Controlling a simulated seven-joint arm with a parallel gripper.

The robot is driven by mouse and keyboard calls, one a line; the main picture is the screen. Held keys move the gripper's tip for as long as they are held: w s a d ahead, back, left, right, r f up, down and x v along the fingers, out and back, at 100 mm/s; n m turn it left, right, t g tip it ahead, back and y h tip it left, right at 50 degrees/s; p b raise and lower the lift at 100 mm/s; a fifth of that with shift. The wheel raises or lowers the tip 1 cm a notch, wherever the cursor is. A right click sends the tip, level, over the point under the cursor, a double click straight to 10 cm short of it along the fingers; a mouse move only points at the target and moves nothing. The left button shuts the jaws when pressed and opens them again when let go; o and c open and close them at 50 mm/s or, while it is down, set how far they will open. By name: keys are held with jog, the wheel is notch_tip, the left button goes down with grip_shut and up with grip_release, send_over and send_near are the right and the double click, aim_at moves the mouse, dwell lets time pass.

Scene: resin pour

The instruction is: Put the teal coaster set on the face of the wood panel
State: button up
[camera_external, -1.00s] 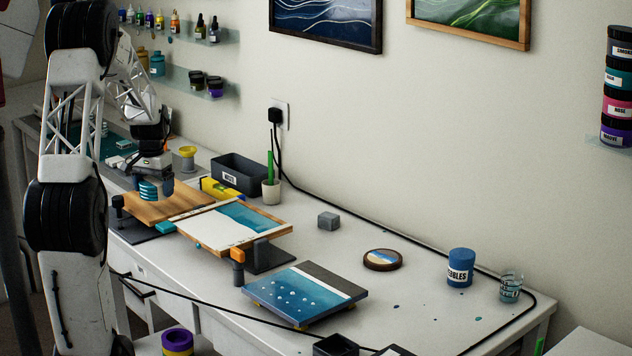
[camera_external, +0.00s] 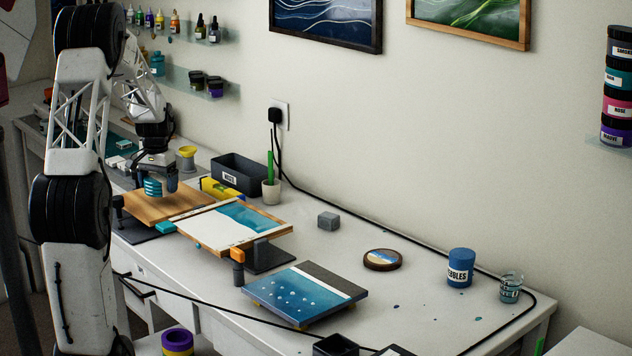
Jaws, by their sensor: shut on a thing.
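The teal coaster set (camera_external: 153,187) is a small banded teal stack. My gripper (camera_external: 161,186) is shut on it, with a dark finger showing on its right side. It sits at or just over the bare wood panel (camera_external: 179,206); I cannot tell whether it touches the face. The panel lies flat on dark stands at the left of the bench. A painted panel (camera_external: 246,219), white and teal, adjoins it on the right, and its near part hides the wood panel's right edge.
A grey bin (camera_external: 239,175), a yellow item (camera_external: 220,188) and a cup with a green stick (camera_external: 271,190) stand behind the panels. A blue panel (camera_external: 305,294) lies nearer the front. A grey block (camera_external: 328,221) and a round coaster (camera_external: 382,259) are on the right. Open bench lies between them.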

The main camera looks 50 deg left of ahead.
aim_at(159, 193)
jog(key=shift+f, duration=1.45)
jog(key=shift+f, duration=0.15)
jog(key=o, duration=0.8)
notch_tip(159, 193, up, 12)
jog(key=shift+r, duration=0.15)
jog(key=shift+d, duration=0.1)
